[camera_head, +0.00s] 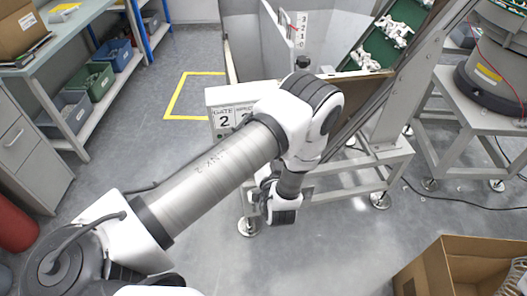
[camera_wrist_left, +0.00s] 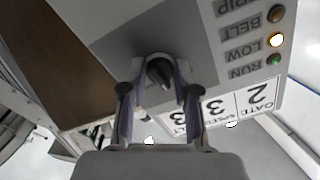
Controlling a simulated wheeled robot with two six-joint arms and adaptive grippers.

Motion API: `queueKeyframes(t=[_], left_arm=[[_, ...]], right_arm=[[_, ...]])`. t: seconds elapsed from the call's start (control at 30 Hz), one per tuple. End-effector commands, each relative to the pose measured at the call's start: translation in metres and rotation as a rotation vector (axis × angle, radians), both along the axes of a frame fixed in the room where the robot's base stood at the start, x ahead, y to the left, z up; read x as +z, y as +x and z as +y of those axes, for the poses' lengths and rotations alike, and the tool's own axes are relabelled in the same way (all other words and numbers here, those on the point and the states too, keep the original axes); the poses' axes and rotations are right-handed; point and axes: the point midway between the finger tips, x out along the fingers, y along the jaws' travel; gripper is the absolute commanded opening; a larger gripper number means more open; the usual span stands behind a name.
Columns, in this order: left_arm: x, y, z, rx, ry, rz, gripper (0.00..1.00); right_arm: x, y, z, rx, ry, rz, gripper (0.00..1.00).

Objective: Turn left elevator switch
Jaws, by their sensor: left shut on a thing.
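The elevator switch is a dark rotary knob (camera_wrist_left: 160,72) on the grey face of a control box (camera_wrist_left: 215,50), seen upside down in the left wrist view. My left gripper (camera_wrist_left: 158,84) has its two fingers on either side of the knob and is shut on it. In the head view the white control box (camera_head: 222,96) stands beyond my left arm, which hides part of it. The knob is hidden there, and the left gripper's fingers cannot be made out. My right gripper is not in view.
The box has lamps marked TRIP, BELT LOW and RUN; the BELT LOW lamp (camera_wrist_left: 276,41) looks brightest. Label cards (camera_wrist_left: 220,107) run along its edge. A green inclined conveyor (camera_head: 385,40) rises behind. A cardboard box (camera_head: 432,275) stands lower right. Shelving with bins (camera_head: 98,82) is left.

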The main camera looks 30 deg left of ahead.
Motion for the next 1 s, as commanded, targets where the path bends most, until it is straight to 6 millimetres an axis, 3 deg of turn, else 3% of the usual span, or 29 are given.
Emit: queueKeyframes(t=[0.6,1.0], left_arm=[[0.002,0.001,0.0,0.0,0.404,0.403,0.0],[0.003,0.001,0.0,0.0,0.578,0.581,0.0]], right_arm=[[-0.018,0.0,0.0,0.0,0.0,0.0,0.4],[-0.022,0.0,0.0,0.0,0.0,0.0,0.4]])
